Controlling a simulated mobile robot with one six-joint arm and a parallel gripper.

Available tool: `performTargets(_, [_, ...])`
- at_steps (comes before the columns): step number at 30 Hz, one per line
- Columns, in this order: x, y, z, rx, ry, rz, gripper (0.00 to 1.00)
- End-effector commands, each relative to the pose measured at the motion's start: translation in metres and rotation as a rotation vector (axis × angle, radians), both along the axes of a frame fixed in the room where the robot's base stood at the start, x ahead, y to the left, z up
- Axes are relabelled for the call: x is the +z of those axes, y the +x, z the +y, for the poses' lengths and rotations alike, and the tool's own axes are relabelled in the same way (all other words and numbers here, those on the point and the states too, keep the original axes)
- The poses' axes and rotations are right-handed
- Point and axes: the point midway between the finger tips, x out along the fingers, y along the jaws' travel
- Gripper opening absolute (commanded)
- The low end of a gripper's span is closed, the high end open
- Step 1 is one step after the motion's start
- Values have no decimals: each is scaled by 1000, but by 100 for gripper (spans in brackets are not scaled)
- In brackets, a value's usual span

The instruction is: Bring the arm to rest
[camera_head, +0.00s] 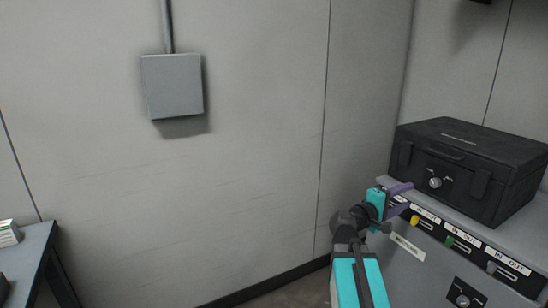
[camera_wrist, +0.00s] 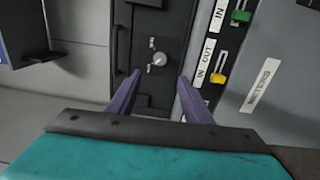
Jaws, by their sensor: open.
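My gripper (camera_head: 401,197) is at the end of my teal and black arm, at the lower right of the head view. Its purple fingers point right, close to the front of the grey cabinet top and the black case. In the wrist view my gripper (camera_wrist: 156,92) shows two purple fingers spread apart with nothing between them. Beyond the fingertips is the black case (camera_wrist: 143,55) with its round silver knob (camera_wrist: 160,59). I cannot tell whether a fingertip touches anything.
The black case (camera_head: 470,150) sits on a grey cabinet (camera_head: 420,262) with yellow, green and grey sliders labelled IN and OUT. A grey wall box (camera_head: 172,86) hangs at the back. A dark table (camera_head: 32,250) with a small box is at the left. The middle floor area looks clear.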

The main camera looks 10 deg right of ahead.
Motion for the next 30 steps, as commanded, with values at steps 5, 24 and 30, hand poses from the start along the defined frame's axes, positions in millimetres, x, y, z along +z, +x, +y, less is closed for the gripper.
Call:
performTargets(5, [2, 9, 11, 20, 6, 18, 46])
performTargets(24, [-136, 31, 84, 118, 189, 241, 46])
performTargets(30, [-195, 16, 110, 123, 306, 302, 46])
